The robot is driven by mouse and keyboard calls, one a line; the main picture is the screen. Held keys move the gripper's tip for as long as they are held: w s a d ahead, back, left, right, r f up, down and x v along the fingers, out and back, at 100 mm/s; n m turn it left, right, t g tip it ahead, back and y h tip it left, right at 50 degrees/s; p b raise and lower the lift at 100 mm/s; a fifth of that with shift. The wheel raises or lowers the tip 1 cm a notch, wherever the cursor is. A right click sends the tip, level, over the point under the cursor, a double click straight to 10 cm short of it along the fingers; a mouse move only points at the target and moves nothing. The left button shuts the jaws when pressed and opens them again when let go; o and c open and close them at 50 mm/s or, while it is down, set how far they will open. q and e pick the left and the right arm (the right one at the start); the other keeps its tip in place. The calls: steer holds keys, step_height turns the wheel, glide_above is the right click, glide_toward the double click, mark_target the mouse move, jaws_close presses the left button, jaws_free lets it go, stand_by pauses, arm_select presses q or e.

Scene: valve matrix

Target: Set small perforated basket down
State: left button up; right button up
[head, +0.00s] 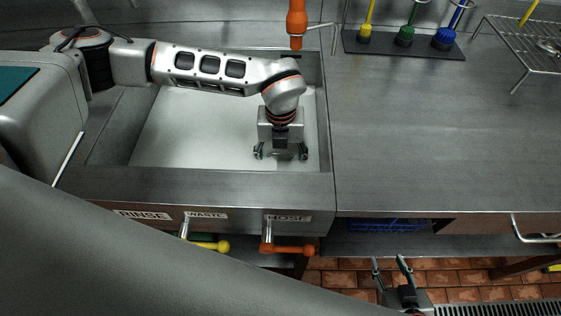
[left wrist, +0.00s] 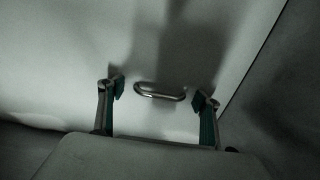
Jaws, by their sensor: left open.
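My left gripper (head: 280,153) points down into the sink (head: 200,135), near its right wall. Its fingers are spread. In the left wrist view, the left gripper (left wrist: 162,90) has an oval metal loop (left wrist: 160,92) showing between its fingertips, with a gap on both sides. I cannot tell whether this loop belongs to the small perforated basket; no perforated wall shows clearly in either view. My right gripper (head: 391,266) is low in front of the counter, over the tiled floor, with its fingers apart and nothing between them.
An orange spray tap (head: 297,22) hangs behind the sink. A dark stand (head: 405,45) holds yellow, green and blue tools. A wire rack (head: 520,45) stands at the far right. The counter (head: 440,130) between is clear. Yellow (head: 210,245) and orange (head: 287,249) handles stick out below the sink.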

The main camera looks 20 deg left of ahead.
arm_select(q)
step_height(320, 180, up, 10)
steer(key=shift+r, duration=0.15)
stand_by(0.6)
